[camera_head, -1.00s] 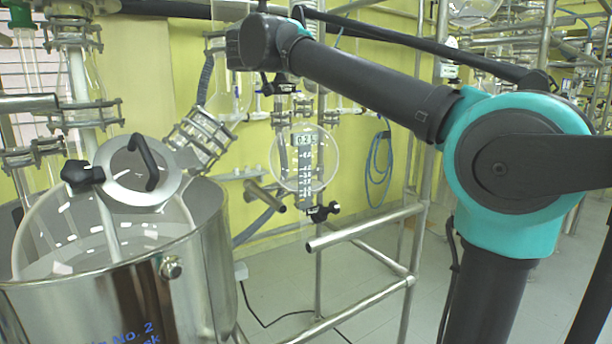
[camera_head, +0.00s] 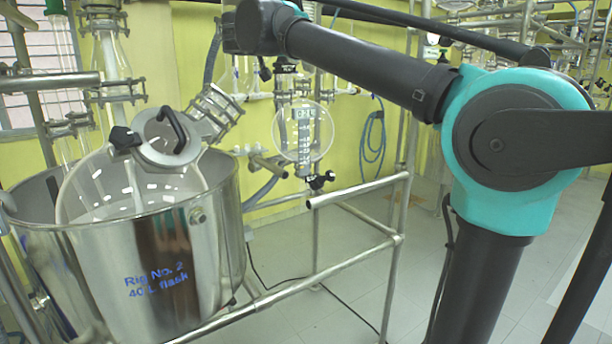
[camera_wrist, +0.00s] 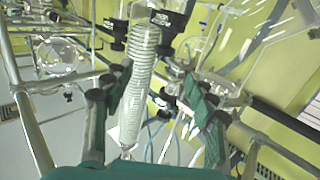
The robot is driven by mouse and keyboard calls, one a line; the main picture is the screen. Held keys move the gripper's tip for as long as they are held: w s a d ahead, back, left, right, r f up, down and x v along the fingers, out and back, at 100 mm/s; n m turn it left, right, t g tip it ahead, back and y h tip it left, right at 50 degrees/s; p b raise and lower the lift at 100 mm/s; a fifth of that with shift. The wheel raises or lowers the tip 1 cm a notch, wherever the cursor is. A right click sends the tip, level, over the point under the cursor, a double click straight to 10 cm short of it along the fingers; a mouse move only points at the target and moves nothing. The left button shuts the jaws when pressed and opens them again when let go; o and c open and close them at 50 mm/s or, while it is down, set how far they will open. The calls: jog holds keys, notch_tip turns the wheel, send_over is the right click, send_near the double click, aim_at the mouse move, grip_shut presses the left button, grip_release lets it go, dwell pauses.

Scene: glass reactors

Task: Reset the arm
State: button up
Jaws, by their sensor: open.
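My gripper (camera_wrist: 157,92) shows in the wrist view. Its two fingers with green pads stand apart, and nothing is held between them. A glass coil condenser (camera_wrist: 138,85) appears between the fingers in the picture, behind them; its distance is unclear. In the head view my arm is bent at the right and reaches left across the top, and the gripper itself is not visible there.
A steel vessel labelled Rig No. 2 (camera_head: 215,235) with a glass flask stands at the left. A round glass vessel (camera_head: 303,132) hangs behind it. Steel rails (camera_head: 360,190) run in the middle. Bare floor (camera_head: 340,270) lies below them.

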jog(key=s+d+f+g+h, duration=0.1)
jog(key=d+f+g, duration=0.1)
jog(key=d+f, duration=0.55)
jog(key=d+f+m+g+h, duration=0.15)
jog(key=d+f, duration=0.35)
jog(key=f, duration=0.6)
jog(key=s+d+f+n+g+h, duration=0.1)
jog(key=d+f+g, duration=0.2)
jog(key=d+f, duration=0.5)
jog(key=s+d+f+g+y, duration=0.15)
jog(key=s+d+f, duration=0.3)
jog(key=f, duration=0.55)
jog(key=s+d+f+g, duration=0.25)
jog(key=s+f, duration=0.25)
jog(key=f, duration=0.5)
jog(key=s+d+f+n+g+y, duration=0.1)
jog(key=s+f+y, duration=0.3)
jog(key=s+f, duration=1.6)
jog(key=shift+s+n+g, duration=0.2)
jog(key=shift+n+g, duration=0.25)
jog(key=shift+g, duration=0.4)
jog(key=shift+o, duration=0.6)
